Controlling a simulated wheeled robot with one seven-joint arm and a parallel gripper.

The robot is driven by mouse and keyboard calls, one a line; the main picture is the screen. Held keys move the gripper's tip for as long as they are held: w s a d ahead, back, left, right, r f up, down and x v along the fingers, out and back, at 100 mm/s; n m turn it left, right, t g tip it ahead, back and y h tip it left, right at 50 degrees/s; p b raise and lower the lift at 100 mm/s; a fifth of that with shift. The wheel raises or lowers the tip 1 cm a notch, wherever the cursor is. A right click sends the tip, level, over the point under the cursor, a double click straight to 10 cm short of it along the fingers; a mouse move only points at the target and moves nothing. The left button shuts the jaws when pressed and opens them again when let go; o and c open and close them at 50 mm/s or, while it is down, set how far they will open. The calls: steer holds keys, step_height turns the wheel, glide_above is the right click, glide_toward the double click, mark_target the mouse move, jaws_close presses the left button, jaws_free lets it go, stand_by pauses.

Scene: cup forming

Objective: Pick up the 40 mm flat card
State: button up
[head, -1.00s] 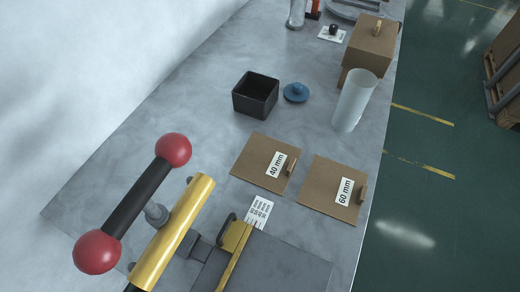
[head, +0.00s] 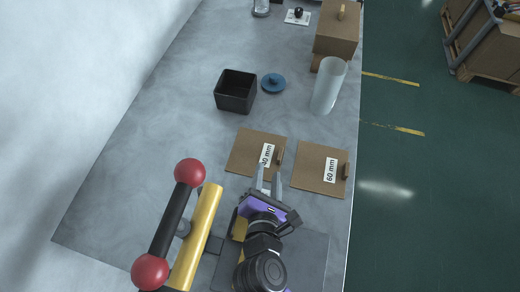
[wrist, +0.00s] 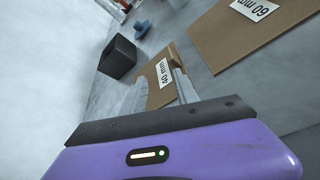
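The 40 mm flat card (head: 248,150) is a brown square lying on the grey table, with a white "40 mm" label and a small brown tab at its right edge. My gripper (head: 268,180) is at the card's near edge in the head view, its two fingers apart and nothing seen between them. The fingers hide part of the label and near edge. In the wrist view the card (wrist: 161,88) shows beyond and between the open fingers (wrist: 158,88). I cannot tell how high the fingertips are above it.
The 60 mm card (head: 312,178) lies just right. A black open box (head: 235,97), blue knobbed lid (head: 273,83), translucent cylinder (head: 328,88) and brown box (head: 338,35) stand farther back. A yellow bar press with red-balled handle (head: 178,215) stands at the near left.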

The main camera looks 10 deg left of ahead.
mark_target(279, 157)
steer(key=shift+w+d+n+h, duration=0.15)
steer(key=shift+w+n+h, duration=0.05)
steer(key=shift+n, duration=0.35)
steer(key=shift+w+d+n+h, duration=0.1)
steer(key=shift+w+n+h, duration=0.1)
steer(key=shift+n, duration=0.35)
steer(key=shift+w+d+f+n+h, duration=0.1)
steer(key=shift+d+f+n+h, duration=0.15)
steer(key=shift+d+n+h, duration=0.7)
steer(key=shift+a+n+y+x, duration=0.2)
steer(key=shift+n+y+x, duration=0.05)
steer(key=shift+x, duration=0.9)
steer(key=x, duration=0.4)
steer(key=shift+w+a+r, duration=0.25)
steer(key=shift+r, duration=0.1)
steer(key=shift+w+f, duration=0.3)
steer(key=shift+w, duration=0.2)
jaws_close()
